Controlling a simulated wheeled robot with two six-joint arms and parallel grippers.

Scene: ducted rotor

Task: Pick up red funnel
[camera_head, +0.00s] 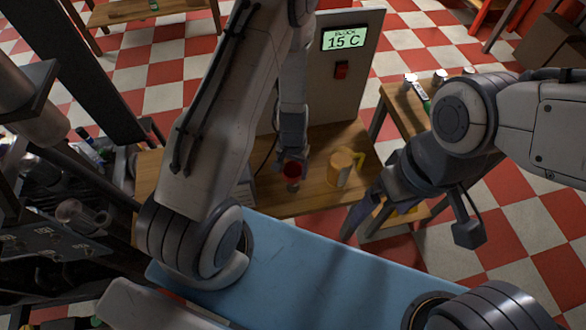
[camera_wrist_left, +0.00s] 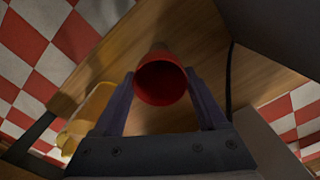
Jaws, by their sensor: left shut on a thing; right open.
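The red funnel (camera_head: 292,171) is at the tip of my left gripper (camera_head: 292,160), over the wooden table. In the left wrist view the funnel (camera_wrist_left: 160,82) shows its round open mouth between the two fingers of my left gripper (camera_wrist_left: 160,95), which are shut on it. Its narrow end points away from the wrist camera. I cannot tell whether it touches the table. My right gripper (camera_head: 365,208) is at the right of the table, angled down and left. Its fingertips are hard to make out.
A grey panel (camera_head: 350,92) with a display reading 15 C stands behind. A side table (camera_head: 408,118) holds small items.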

